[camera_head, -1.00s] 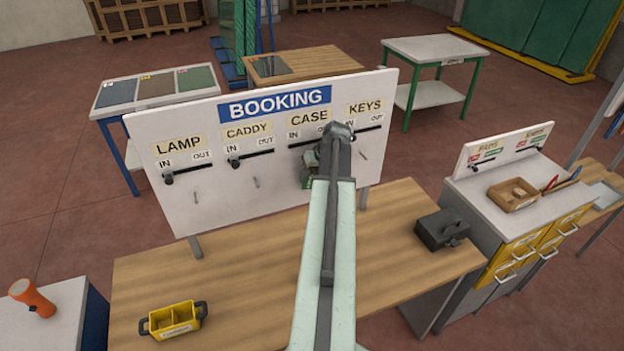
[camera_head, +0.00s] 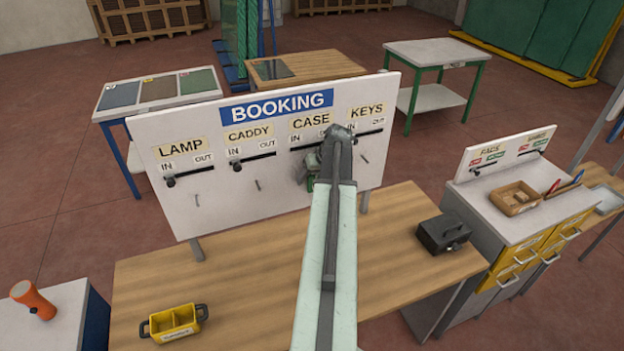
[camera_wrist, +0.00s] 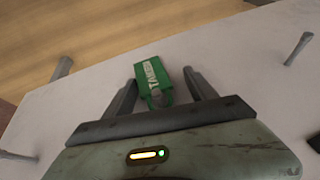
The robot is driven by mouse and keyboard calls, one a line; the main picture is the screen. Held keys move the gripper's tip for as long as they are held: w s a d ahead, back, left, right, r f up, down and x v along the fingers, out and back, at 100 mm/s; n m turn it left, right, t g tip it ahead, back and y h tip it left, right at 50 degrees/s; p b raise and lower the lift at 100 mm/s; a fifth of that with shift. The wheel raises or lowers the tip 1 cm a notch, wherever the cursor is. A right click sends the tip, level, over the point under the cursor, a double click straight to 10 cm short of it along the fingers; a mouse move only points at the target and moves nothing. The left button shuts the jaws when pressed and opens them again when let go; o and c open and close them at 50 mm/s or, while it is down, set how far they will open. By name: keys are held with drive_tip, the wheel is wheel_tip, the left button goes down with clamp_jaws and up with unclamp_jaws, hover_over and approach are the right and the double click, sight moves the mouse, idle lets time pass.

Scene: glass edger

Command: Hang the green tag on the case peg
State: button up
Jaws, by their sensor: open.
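The green tag (camera_wrist: 153,80) with white lettering is in front of the white booking board (camera_wrist: 235,60) in the wrist view, with its holed end toward my gripper. In the head view my gripper (camera_head: 307,168) is below the CASE label (camera_head: 311,121), and a bit of the green tag (camera_head: 311,183) shows there.
Bare pegs show under LAMP (camera_head: 197,200), CADDY (camera_head: 258,185) and KEYS (camera_head: 364,158). Black sliders cross the board above them. A yellow caddy (camera_head: 174,323) and dark case (camera_head: 443,234) stand on the wooden table (camera_head: 235,270).

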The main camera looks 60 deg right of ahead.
drive_tip(key=p+v, duration=0.3)
drive_tip(key=v, duration=0.1)
drive_tip(key=shift+w+p, duration=0.25)
drive_tip(key=shift+p, duration=0.1)
drive_tip(key=s+a+b, duration=0.1)
drive_tip(key=s+a, duration=0.1)
drive_tip(key=s, duration=1)
drive_tip(key=shift+f, duration=0.45)
